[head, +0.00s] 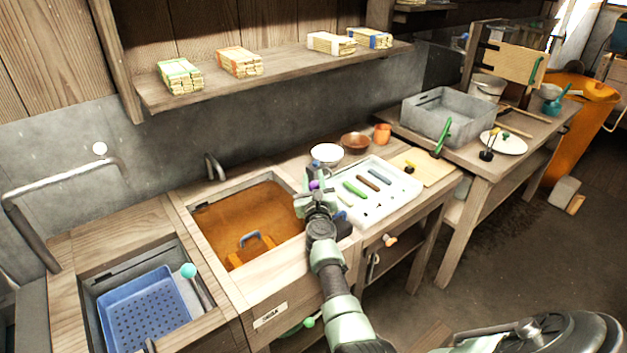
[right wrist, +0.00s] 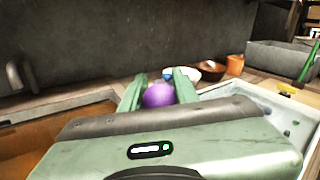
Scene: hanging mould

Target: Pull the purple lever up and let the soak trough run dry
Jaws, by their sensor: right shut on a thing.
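The soak trough (head: 222,222) is set in the wooden counter and holds brown liquid, with a blue handle-like part and an orange piece showing in it. The purple lever's round knob (right wrist: 158,95) sits between the two green fingers of my right gripper (right wrist: 159,90) in the right wrist view. My right gripper is shut on the knob at the trough's right edge. In the head view the purple knob (head: 314,185) shows only as a small patch at the fingertips. The lever's shaft is hidden by my gripper. My left gripper is not in view.
A white tray (head: 397,207) with several coloured tools lies just right of my gripper, with bowls (head: 327,154) behind it. A blue perforated basket (head: 146,312) sits in the left basin beside a teal-knobbed lever (head: 188,271). A shelf (head: 280,75) with bundles hangs above.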

